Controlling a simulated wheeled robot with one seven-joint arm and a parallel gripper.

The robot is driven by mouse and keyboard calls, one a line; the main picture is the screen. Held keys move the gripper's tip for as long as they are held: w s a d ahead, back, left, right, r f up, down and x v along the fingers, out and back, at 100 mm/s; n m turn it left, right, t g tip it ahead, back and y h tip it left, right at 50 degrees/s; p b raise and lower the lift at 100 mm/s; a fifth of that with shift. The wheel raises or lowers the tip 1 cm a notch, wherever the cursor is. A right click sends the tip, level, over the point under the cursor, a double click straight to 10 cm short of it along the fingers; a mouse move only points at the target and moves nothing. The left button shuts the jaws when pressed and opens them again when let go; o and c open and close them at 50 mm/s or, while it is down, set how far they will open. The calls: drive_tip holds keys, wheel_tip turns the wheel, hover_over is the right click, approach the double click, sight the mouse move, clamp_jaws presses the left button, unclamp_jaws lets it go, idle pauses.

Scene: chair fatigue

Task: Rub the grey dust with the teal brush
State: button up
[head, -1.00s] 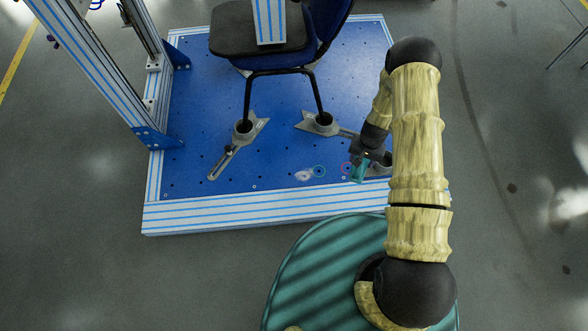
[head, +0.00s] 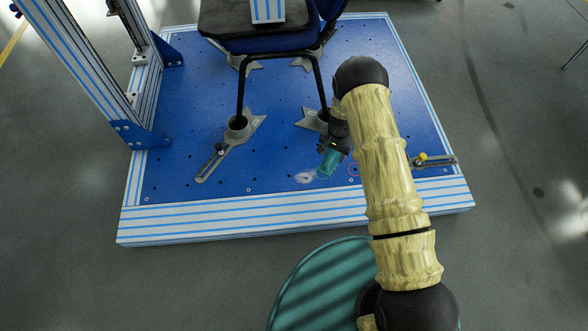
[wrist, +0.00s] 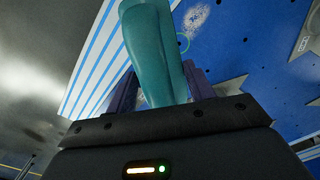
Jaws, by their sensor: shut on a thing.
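My gripper (head: 334,146) is shut on the teal brush (head: 327,163), which hangs tilted over the blue plate (head: 190,165). In the wrist view the teal brush (wrist: 153,50) rises between the two fingers of my gripper (wrist: 160,95). The grey dust (head: 304,178) is a small pale patch on the plate, just left of the brush's lower end. The dust also shows in the wrist view (wrist: 197,16), to the right of the brush. I cannot tell whether the brush touches the plate.
A chair (head: 258,40) on black legs stands on the plate behind the brush. A striped metal frame (head: 85,75) rises at the left.

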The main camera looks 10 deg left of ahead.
drive_tip(key=w+a+f+m+b, duration=0.1)
drive_tip(key=a+f+b, duration=1.3)
drive_tip(key=b, duration=0.5)
drive_tip(key=shift+a+m, duration=0.3)
drive_tip(key=shift+a, duration=0.1)
drive_tip(key=shift+w+f, duration=0.1)
drive_tip(key=shift+f, duration=0.05)
